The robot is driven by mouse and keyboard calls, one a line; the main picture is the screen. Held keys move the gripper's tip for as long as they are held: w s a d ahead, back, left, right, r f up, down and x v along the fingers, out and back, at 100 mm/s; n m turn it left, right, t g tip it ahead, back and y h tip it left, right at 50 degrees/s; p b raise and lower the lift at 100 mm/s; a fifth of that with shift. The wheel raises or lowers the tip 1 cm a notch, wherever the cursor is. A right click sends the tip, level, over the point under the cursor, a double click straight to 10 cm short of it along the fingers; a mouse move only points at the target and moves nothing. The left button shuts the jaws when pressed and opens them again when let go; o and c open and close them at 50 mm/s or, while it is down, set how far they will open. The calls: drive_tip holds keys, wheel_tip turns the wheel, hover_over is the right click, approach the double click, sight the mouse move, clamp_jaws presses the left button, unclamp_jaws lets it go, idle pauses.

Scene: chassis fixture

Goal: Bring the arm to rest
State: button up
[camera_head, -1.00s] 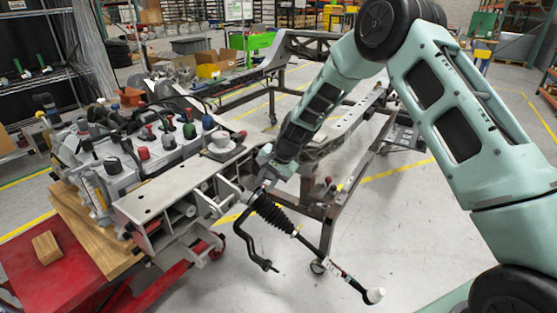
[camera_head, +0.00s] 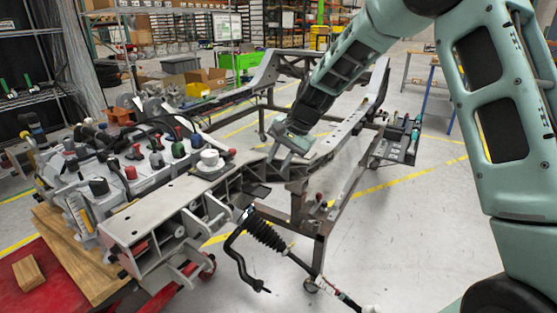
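My mint-green arm reaches in from the upper right. My gripper (camera_head: 283,155) is at its lower end, small and grey, in front of the grey chassis frame (camera_head: 345,125). It hangs above and to the right of the metal fixture (camera_head: 165,205), near the bracket at the fixture's far end. I see nothing held in it. Its fingertips are too small and blend with the metal behind, so I cannot tell whether they are open, or whether they touch anything.
A black bellows and rod (camera_head: 262,232) hang off the fixture's right end. A wood block (camera_head: 28,274) lies on the red cart (camera_head: 55,285).

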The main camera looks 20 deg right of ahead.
idle(0.3)
drive_tip(key=s+a+r+n+g+p, duration=0.1)
drive_tip(key=s+a+r+n, duration=0.15)
drive_tip(key=s+a, duration=0.3)
drive_tip(key=s+a+r+n+g+h, duration=0.1)
drive_tip(key=s+a+n, duration=0.25)
drive_tip(key=s, duration=0.35)
drive_tip(key=s+a+r+n+g+p, duration=0.1)
drive_tip(key=s+a+n, duration=0.2)
drive_tip(key=s+a, duration=0.3)
drive_tip(key=s+d+n+h, duration=0.2)
drive_tip(key=s+n, duration=0.6)
drive_tip(key=s, duration=1.2)
drive_tip(key=shift+h+p, duration=0.3)
drive_tip(key=shift+p, duration=0.1)
drive_tip(key=shift+w, duration=0.1)
